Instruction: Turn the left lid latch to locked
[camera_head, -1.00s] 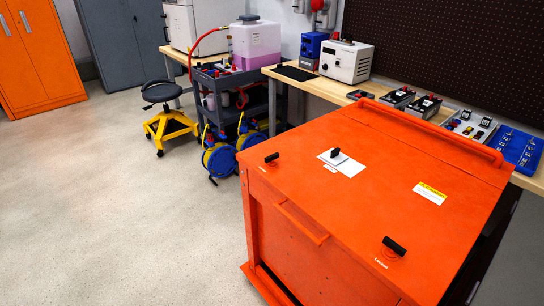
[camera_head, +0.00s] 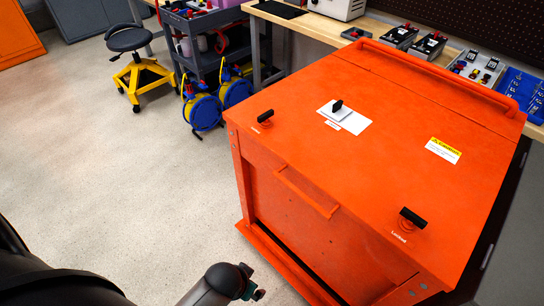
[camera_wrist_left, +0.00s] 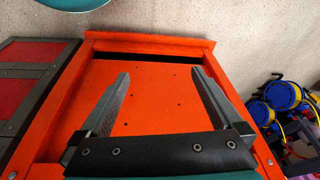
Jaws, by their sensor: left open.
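The left lid latch (camera_head: 265,117) is a small black handle near the front left corner of the orange lid (camera_head: 385,95). A label beside it is too small to read. The right latch (camera_head: 412,218) is a larger-looking black bar on a round base, with a label reading "Locked". My left gripper (camera_wrist_left: 160,72) is open and empty in the left wrist view, its two grey fingers spread before an orange panel. In the head view part of my left arm shows at the bottom edge, below and apart from the left latch. My right gripper is out of view.
A black knob (camera_head: 337,105) stands on a white plate on the lid. A handle (camera_head: 305,192) juts from the box's front. A rail (camera_head: 440,72) runs along the lid's back. Blue and yellow reels (camera_head: 203,110) stand left of the box. The floor at front left is open.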

